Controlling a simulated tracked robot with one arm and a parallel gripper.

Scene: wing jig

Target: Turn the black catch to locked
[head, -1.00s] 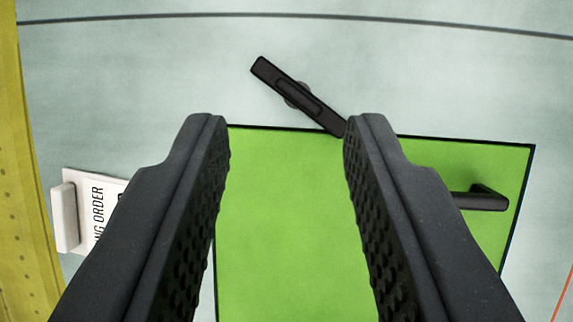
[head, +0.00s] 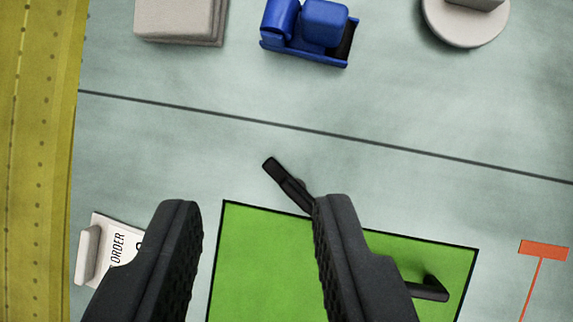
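The black catch (head: 287,181) is a short bar on the grey-green panel, just above the top edge of the green door (head: 265,250). It lies diagonally, upper left to lower right. Its lower right end is hidden behind the right finger of my gripper (head: 258,205). My gripper is open and empty, its two fingers wide apart over the green door. The catch's visible part shows between and beyond the fingertips; I cannot tell whether the right finger touches it. A black handle (head: 428,291) sits at the right on the green door.
A blue device (head: 308,28), a grey block (head: 180,20) and a round pale knob (head: 467,22) are at the top. A yellow beam (head: 38,160) runs down the left. Bare panel surrounds the catch.

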